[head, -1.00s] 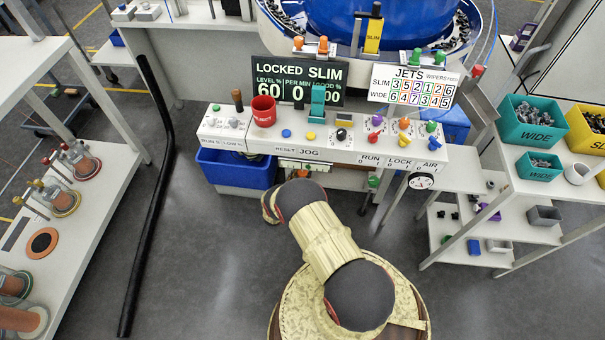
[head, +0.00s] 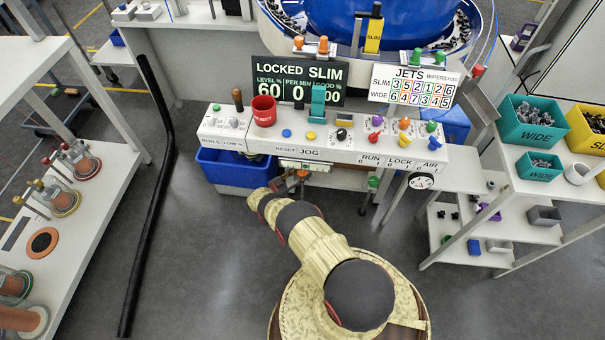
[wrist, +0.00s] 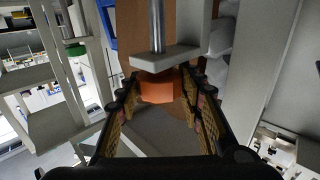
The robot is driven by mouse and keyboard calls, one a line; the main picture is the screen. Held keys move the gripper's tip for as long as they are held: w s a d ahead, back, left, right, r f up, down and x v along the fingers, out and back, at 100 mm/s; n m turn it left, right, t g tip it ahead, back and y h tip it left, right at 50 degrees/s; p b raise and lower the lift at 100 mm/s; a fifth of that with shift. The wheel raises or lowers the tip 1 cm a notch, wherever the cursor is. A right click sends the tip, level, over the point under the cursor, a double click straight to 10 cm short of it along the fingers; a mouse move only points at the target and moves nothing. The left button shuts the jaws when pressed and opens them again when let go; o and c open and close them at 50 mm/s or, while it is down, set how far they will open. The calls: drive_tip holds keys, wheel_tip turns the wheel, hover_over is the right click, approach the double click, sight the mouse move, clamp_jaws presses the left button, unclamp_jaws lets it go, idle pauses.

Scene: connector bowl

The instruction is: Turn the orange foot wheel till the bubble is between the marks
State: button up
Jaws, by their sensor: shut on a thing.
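The orange foot wheel (wrist: 157,88) sits below a grey plate and a metal rod in the wrist view. My gripper (wrist: 158,95) is shut on it, one finger at each side. In the head view the orange wheel (head: 303,173) shows small under the front of the console, with my gripper beside it, partly hidden by my arm. A small pale bar with a greenish strip (head: 303,164) lies just above the wheel; it may be the level. The bubble and its marks are too small to make out.
The white console (head: 350,150) with knobs and levers stands above the wheel. A blue bin (head: 235,172) is close by on the left. A green foot wheel (head: 373,181) and a dial (head: 420,181) are to the right. The floor around my base is mostly clear.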

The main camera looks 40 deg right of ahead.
idle(0.3)
drive_tip(key=o, duration=1.1)
drive_tip(key=shift+c, duration=0.2)
drive_tip(key=shift+o, duration=0.5)
drive_tip(key=a, duration=1.2)
drive_tip(key=shift+w, duration=0.45)
